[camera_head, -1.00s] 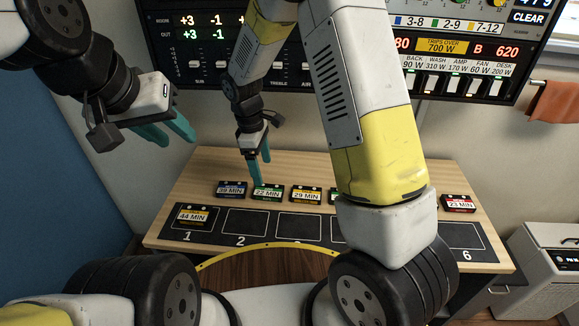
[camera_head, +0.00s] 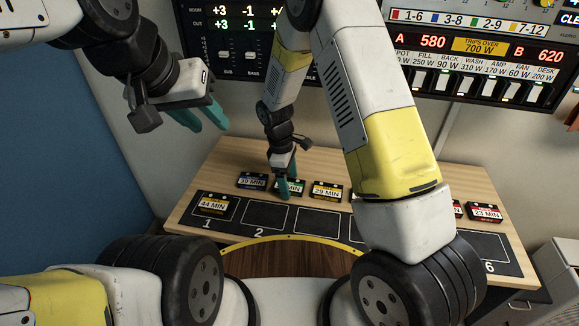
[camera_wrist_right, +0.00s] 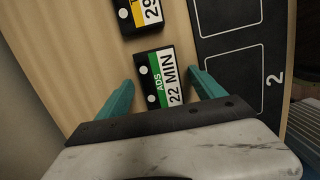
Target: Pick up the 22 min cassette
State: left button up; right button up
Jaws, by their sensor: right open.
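The 22 min cassette (camera_head: 297,187) is black with a white label and a green strip. It lies on the wooden board between the 39 min and 29 min cassettes, and my right gripper (camera_head: 283,195) partly covers it in the head view. In the right wrist view, the 22 min cassette (camera_wrist_right: 160,78) lies between the two teal fingers of my open right gripper (camera_wrist_right: 161,82), with a gap showing on either side. My left gripper (camera_head: 207,118) hangs open and empty at the upper left, away from the cassettes.
The 39 min cassette (camera_head: 252,180) and 29 min cassette (camera_head: 327,190) are close neighbours. The 44 min cassette (camera_head: 213,205) lies in slot 1; slot 2 (camera_head: 266,215) is empty. The 23 min cassette (camera_head: 486,212) is at the right. My right arm hides part of the board.

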jog(key=c, duration=1.5)
